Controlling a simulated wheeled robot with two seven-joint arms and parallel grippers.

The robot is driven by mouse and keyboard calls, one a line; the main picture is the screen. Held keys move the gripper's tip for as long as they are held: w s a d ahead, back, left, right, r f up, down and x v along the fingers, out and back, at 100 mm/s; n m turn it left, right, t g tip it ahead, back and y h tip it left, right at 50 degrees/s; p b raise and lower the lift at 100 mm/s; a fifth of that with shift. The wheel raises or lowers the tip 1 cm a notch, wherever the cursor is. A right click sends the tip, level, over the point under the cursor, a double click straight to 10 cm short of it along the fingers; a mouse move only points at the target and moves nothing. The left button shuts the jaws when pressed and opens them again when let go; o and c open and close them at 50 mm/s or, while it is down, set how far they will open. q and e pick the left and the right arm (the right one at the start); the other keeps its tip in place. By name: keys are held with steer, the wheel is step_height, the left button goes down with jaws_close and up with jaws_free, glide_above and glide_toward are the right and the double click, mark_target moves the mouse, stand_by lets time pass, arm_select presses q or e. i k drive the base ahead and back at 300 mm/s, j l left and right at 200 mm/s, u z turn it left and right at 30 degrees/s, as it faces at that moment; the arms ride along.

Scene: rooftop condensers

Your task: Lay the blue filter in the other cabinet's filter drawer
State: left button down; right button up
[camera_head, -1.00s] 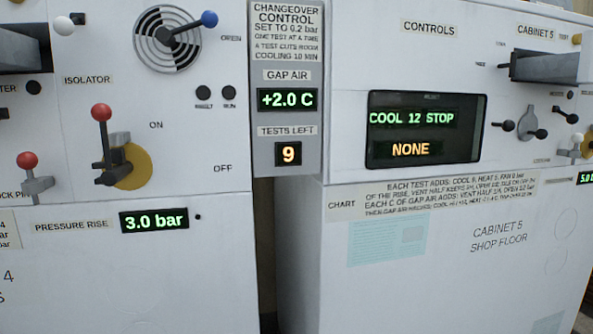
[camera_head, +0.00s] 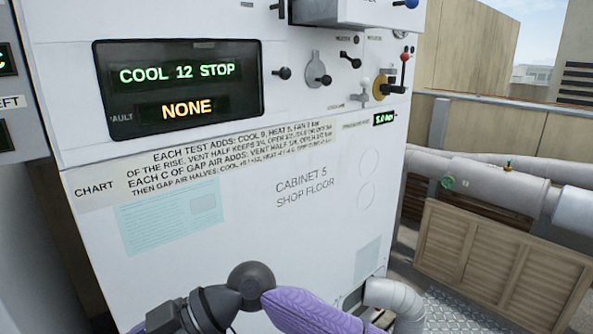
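Cabinet 5 (camera_head: 230,250), lettered "SHOP FLOOR", fills the left and middle of the view. A pale grey box-like part (camera_head: 375,14) juts from its front at the top edge and is cut off by the frame; I cannot tell whether it is the filter drawer or what is inside. The blue filter is not in view. A purple and dark grey arm of mine crosses the bottom edge, in front of the cabinet. Neither gripper is in view.
The cabinet's display (camera_head: 178,88) reads COOL 12 STOP and NONE. Small levers and a red-knobbed isolator lever (camera_head: 405,57) stick out at upper right. A thick silver pipe (camera_head: 500,180) and a slatted wooden panel (camera_head: 490,265) stand right of the cabinet, beyond metal flooring (camera_head: 450,312).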

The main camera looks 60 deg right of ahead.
mark_target(353, 23)
steer(key=l+z, duration=0.25)
steer(key=z, duration=0.15)
steer(key=l+z, duration=0.6)
steer(key=z, duration=0.2)
